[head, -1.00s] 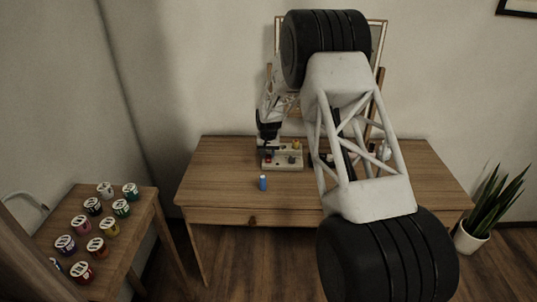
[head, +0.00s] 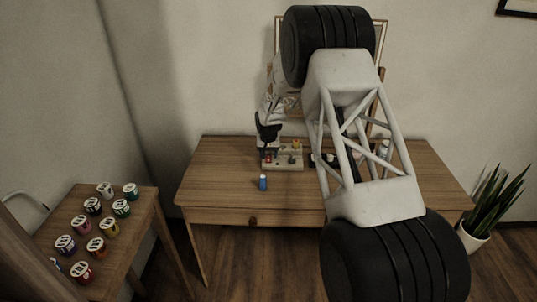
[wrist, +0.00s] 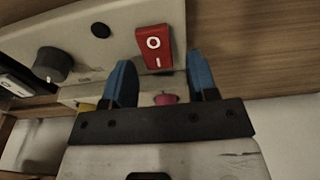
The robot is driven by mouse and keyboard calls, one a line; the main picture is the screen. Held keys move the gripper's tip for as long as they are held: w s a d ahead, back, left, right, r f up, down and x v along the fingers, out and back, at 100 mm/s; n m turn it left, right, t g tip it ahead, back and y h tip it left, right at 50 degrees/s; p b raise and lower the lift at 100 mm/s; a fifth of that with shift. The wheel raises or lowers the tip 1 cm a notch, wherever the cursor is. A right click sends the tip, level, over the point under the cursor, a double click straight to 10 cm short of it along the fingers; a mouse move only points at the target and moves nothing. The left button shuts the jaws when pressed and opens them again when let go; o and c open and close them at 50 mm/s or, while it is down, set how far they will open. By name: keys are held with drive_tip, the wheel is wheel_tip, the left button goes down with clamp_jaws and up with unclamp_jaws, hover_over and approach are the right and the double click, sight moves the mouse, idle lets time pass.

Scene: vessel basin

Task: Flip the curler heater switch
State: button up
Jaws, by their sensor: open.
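The red rocker switch (wrist: 153,47), marked with a white circle and line, sits on the face of a cream-coloured device (wrist: 105,22) in the wrist view. I take this to be the curler heater. My gripper (wrist: 160,75) is open, with its two blue fingertips on either side of and just below the switch in the picture. Nothing shows between the fingers touching the switch. In the head view the device (head: 285,165) stands on the wooden desk, and my gripper (head: 266,138) is over its left end; the fingertips are too small to make out there.
A dark knob (wrist: 52,64) is on the device, left of the switch. A blue bottle (head: 263,183) stands in front on the desk (head: 220,170). Behind my arm, other items are partly hidden. A side table (head: 135,240) with several paint jars is at left.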

sight(268, 158)
drive_tip(key=shift+r, duration=0.1)
drive_tip(key=shift+s+r, duration=0.2)
drive_tip(key=shift+r, duration=1.05)
drive_tip(key=shift+s+r, duration=0.2)
drive_tip(key=shift+r, duration=1.05)
drive_tip(key=shift+s+r, duration=0.2)
drive_tip(key=shift+r, duration=1.05)
